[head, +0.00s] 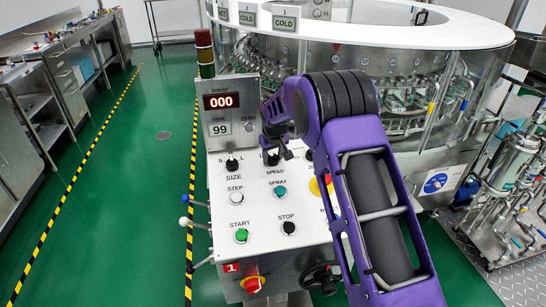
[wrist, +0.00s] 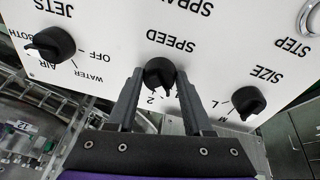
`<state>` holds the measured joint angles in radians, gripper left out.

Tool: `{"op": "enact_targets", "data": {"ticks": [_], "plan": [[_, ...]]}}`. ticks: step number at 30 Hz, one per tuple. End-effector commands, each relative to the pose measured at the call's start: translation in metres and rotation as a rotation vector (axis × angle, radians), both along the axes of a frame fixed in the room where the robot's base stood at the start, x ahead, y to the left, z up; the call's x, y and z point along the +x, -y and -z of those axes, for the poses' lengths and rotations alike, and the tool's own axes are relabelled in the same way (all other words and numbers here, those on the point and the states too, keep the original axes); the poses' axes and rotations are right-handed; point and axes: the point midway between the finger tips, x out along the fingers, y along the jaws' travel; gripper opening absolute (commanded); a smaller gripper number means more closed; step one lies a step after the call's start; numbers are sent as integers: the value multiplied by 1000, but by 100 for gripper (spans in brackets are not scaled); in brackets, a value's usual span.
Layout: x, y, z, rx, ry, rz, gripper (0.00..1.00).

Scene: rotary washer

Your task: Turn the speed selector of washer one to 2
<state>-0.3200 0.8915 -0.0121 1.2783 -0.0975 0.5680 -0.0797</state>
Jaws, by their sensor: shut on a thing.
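The black speed selector knob (wrist: 159,73) is on the white panel, above its SPEED label in the head view. In the wrist view the panel shows upside down, and a "2" is printed just below and left of the knob. The knob's pointer end faces down and slightly right there, to the right of the "2"; other marks are hidden by the right finger. My gripper (wrist: 160,80) has one finger on each side of the knob and is shut on it. In the head view my gripper (head: 274,150) is over the knob, partly covering it.
The size knob (wrist: 248,101) and the jets knob (wrist: 52,44) flank the speed knob. Start button (head: 241,235), stop button (head: 288,228) and a red emergency knob (head: 253,284) are lower on the console. The washer drum (head: 400,85) stands behind; green floor lies left.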

Motion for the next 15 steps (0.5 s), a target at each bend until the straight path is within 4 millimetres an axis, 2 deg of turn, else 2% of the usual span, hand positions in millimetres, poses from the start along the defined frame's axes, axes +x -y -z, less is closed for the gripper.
{"op": "enact_targets", "data": {"ticks": [8, 15], "plan": [[0, -1, 0, 26, -7, 105, 0], [0, -2, 0, 74, -21, 290, 0]]}}
